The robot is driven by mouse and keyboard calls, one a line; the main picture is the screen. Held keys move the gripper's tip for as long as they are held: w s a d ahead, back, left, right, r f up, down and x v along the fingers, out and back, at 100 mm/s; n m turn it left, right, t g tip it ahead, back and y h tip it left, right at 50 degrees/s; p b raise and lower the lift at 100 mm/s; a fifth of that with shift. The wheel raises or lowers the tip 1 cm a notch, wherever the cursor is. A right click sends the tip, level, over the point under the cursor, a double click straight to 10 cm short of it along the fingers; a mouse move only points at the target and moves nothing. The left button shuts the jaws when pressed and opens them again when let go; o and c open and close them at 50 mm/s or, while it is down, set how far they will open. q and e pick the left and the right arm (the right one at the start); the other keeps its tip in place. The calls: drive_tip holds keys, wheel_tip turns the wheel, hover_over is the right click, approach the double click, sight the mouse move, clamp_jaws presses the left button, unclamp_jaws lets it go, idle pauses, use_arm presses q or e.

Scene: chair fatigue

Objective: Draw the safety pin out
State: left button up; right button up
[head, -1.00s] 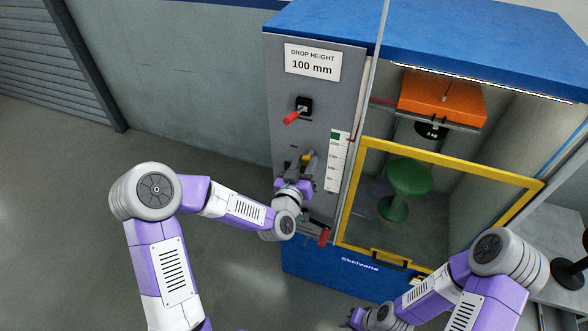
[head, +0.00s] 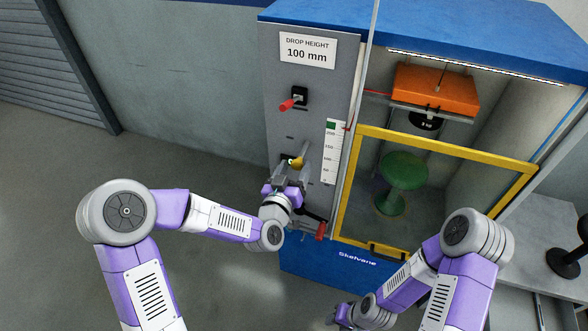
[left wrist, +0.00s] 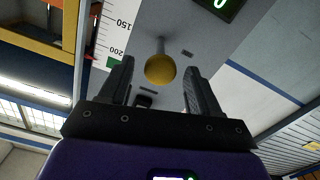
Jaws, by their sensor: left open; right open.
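A round yellow knob on a thin grey stem, which looks like the safety pin's head, stands out from the machine's grey front panel. It shows in the left wrist view (left wrist: 160,70) and is small in the head view (head: 298,162). My left gripper (head: 293,163) is open at the panel. In the left wrist view its two dark fingers (left wrist: 158,82) stand on either side of the knob, with a visible gap on both sides. My right gripper (head: 338,316) is at the bottom edge of the head view, low in front of the machine, small and partly cut off.
A red-tipped lever (head: 288,104) sits on the panel above the left gripper, and a red handle (head: 321,230) sits below it. The yellow-framed door (head: 440,148) is to the right, with a green stool (head: 404,170) behind it. Open floor lies left of the machine.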

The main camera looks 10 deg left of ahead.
use_arm(q)
drive_tip(key=shift+s, duration=0.1)
drive_tip(key=b+v, duration=0.7)
drive_tip(key=b, duration=0.1)
drive_tip(key=shift+s+b, duration=0.2)
drive_tip(key=shift+b, duration=0.1)
idle(0.6)
